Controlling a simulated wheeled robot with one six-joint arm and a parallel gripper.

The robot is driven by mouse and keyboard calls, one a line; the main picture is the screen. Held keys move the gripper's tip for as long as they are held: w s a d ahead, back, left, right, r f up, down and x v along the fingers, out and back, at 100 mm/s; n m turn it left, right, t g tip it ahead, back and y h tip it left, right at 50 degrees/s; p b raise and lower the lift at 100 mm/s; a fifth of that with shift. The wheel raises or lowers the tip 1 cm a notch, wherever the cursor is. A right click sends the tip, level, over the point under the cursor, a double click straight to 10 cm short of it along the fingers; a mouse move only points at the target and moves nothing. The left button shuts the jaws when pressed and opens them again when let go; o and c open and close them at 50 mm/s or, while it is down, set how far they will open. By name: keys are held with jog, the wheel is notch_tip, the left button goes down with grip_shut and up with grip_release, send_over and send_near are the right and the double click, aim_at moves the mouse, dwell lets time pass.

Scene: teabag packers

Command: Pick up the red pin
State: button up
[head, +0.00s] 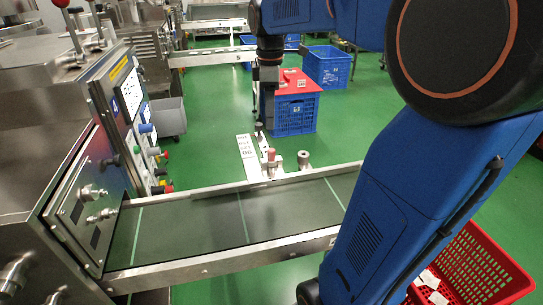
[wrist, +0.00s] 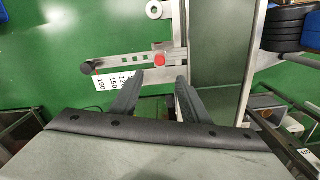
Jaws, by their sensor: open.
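The red pin (head: 271,154) stands upright on a metal bracket (head: 262,145) at the far side of the conveyor. In the wrist view the red pin (wrist: 158,59) shows from above as a round red top on the slotted metal bar. My gripper (head: 266,105) hangs beyond the conveyor, near the bracket, pointing down. In the wrist view my gripper (wrist: 155,86) has its two dark fingers apart with nothing between them. The pin lies just past the fingertips, and I see no contact.
A white number scale (head: 247,157) lies beside the bracket. A round metal post (head: 303,160) stands right of the pin. The conveyor belt (head: 215,222) is empty. A control panel (head: 122,110) stands left, a blue crate (head: 294,117) behind, a red basket (head: 515,275) at lower right.

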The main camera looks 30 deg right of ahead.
aim_at(271, 150)
notch_tip(271, 150, down, 13)
jog(key=shift+d, duration=0.1)
dwell(0.6)
jog(key=shift+c, duration=0.4)
grip_shut()
